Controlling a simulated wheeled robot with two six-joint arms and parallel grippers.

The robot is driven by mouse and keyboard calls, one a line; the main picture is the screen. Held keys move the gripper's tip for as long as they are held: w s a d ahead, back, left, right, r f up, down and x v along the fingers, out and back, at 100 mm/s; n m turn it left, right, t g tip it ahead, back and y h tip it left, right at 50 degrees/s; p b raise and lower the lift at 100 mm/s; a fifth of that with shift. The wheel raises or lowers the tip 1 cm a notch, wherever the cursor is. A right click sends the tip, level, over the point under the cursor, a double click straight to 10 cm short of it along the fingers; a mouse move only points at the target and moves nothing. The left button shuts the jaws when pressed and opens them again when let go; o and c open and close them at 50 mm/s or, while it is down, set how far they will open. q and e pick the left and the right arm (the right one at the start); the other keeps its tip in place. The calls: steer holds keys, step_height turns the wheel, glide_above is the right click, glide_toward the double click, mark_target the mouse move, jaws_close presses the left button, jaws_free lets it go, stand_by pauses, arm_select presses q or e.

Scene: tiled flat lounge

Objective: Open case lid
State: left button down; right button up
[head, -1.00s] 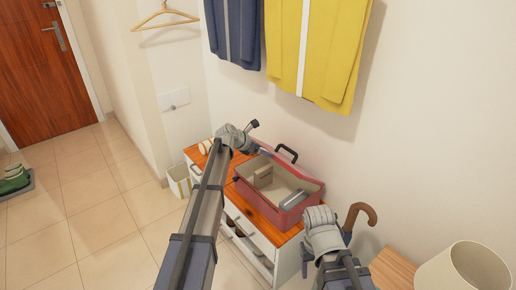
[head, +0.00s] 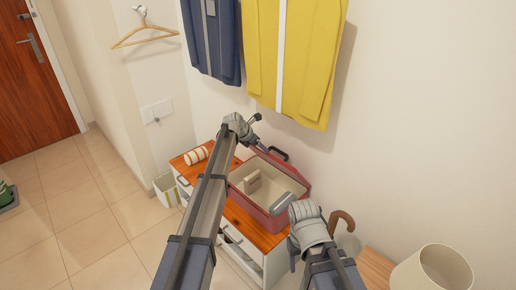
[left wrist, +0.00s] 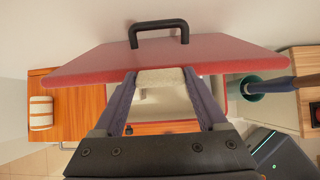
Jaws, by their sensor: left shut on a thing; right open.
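The red case (head: 300,200) sits open on a wooden-topped cabinet, its cream inside showing. Its red lid (left wrist: 200,55) is raised, with a black handle (left wrist: 158,30) that also shows in the head view (head: 278,154). My left gripper (left wrist: 160,80) is shut on a pale tab at the lid's edge. In the head view the left gripper (head: 250,127) is at the lid's far left, and my arm hides part of the case. My right gripper (head: 306,240) is beside the case's front right corner, open; its fingertips are mostly hidden.
A striped roll (head: 196,155) lies on the cabinet top (head: 262,236) left of the case. A striped bin (head: 166,189) stands on the floor beside the cabinet. A curved umbrella handle (head: 344,218) and a cream lampshade (head: 430,270) are at the right. Coats hang above.

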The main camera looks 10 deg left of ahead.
arm_select(q)
steer(key=shift+w, duration=0.1)
jaws_free()
steer(key=shift+r, duration=0.1)
steer(key=p+v, duration=0.6)
steer(key=v, duration=0.1)
steer(key=shift+s+r, duration=0.25)
steer(key=shift+a, duration=0.15)
